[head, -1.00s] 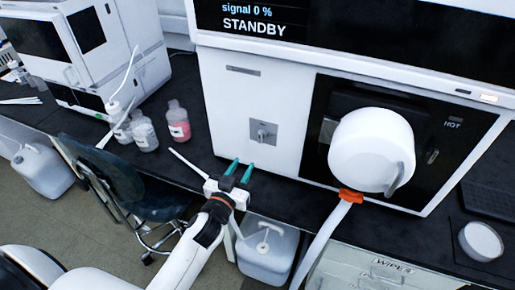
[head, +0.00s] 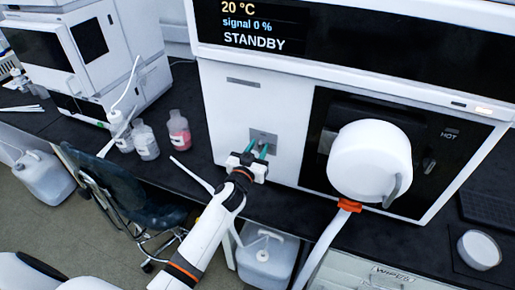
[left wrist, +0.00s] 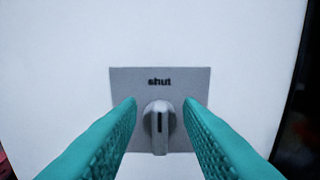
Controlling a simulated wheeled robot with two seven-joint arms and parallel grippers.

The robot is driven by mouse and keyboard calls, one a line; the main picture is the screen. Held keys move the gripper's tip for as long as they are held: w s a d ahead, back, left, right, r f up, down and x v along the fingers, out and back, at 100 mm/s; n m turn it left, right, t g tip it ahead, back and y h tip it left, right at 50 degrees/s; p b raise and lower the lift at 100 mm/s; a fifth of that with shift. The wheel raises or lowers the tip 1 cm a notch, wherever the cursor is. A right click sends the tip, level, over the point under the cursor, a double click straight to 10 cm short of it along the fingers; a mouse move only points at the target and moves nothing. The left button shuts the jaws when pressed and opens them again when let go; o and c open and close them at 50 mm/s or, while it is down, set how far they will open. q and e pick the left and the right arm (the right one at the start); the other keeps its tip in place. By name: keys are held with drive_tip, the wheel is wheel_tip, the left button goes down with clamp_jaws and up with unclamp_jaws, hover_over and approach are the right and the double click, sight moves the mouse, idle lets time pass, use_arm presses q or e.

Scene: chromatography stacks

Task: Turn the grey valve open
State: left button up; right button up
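The grey valve is a small knob on a square grey plate (head: 264,134) on the white instrument front. In the left wrist view the knob (left wrist: 160,128) stands upright with a dark line down its middle. In the left wrist view this gripper (left wrist: 160,102) is open, one finger each side of the knob, with gaps between. My right gripper is not in view.
A display reading "STANDBY" (head: 253,44) is above. A black panel marked "HOT" (head: 449,134) is to the right, partly hidden by a large white rounded shape. Several bottles (head: 145,140) stand on the dark bench to the left. A chair (head: 130,200) is in front.

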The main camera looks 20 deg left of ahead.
use_arm(q)
drive_tip(key=shift+c, duration=0.4)
clamp_jaws()
drive_tip(key=shift+m, duration=0.3)
drive_tip(key=m, duration=0.2)
drive_tip(key=m+b, duration=0.1)
drive_tip(key=m, duration=0.1)
drive_tip(key=shift+d, duration=0.3)
drive_tip(key=shift+d+f+m+b, duration=0.15)
drive_tip(key=shift+f+m+b, duration=0.15)
drive_tip(key=shift+m, duration=1.9)
drive_tip(key=shift+d+f+m+b, duration=0.15)
drive_tip(key=shift+m+b, duration=0.15)
drive_tip(key=shift+m, duration=1.9)
drive_tip(key=shift+d+f+m+b, duration=0.1)
drive_tip(key=shift+f+m+b, duration=0.2)
drive_tip(key=shift+m, duration=1.9)
